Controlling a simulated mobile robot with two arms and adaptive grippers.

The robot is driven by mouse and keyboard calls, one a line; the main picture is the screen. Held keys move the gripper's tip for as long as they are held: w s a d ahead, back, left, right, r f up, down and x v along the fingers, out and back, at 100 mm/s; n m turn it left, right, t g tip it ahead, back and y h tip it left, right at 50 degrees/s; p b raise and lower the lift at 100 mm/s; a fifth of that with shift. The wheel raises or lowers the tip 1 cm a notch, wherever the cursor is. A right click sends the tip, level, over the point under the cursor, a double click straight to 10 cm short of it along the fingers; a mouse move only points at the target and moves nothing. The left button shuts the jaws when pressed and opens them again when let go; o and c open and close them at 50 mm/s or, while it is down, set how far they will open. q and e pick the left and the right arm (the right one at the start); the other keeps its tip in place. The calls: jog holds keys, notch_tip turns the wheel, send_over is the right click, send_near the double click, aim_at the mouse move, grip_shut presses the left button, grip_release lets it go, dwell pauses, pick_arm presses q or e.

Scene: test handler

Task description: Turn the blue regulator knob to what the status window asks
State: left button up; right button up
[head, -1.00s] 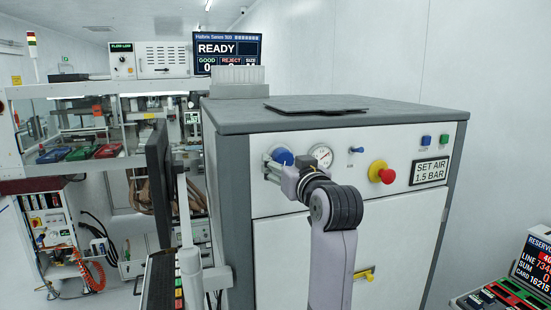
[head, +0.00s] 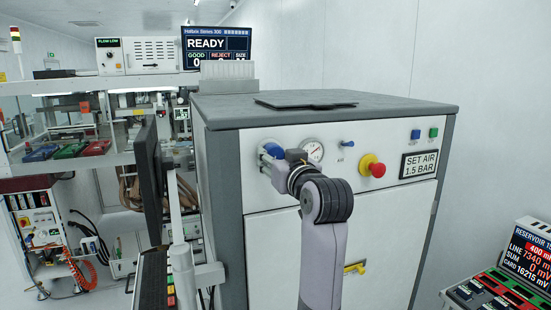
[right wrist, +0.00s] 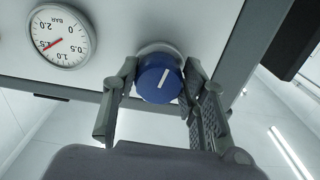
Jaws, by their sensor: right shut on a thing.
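The blue regulator knob (head: 272,150) is on the front panel of the grey-topped cabinet, left of the round pressure gauge (head: 313,150). My right gripper (right wrist: 159,84) is shut on the blue knob, with one finger on each side of it in the right wrist view. The knob (right wrist: 158,82) carries a white mark that points up and slightly right there. The gauge (right wrist: 63,36) shows upside down in that view, and its red needle points close to 1.5. The status window (head: 418,164) reads SET AIR 1.5 BAR. My left gripper is not in view.
A red emergency button (head: 376,169) on a yellow base, a small blue switch (head: 347,144), and blue and green buttons are right of the gauge. A monitor on a pole (head: 174,200) stands left of the cabinet. A console (head: 500,295) is at lower right.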

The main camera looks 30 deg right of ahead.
jog(key=shift+c, duration=1.2)
jog(key=shift+m, duration=1.2)
jog(key=o, duration=1.2)
jog(key=shift+s, duration=0.1)
jog(key=shift+c, duration=0.2)
jog(key=v, duration=0.7)
jog(key=shift+s, duration=0.25)
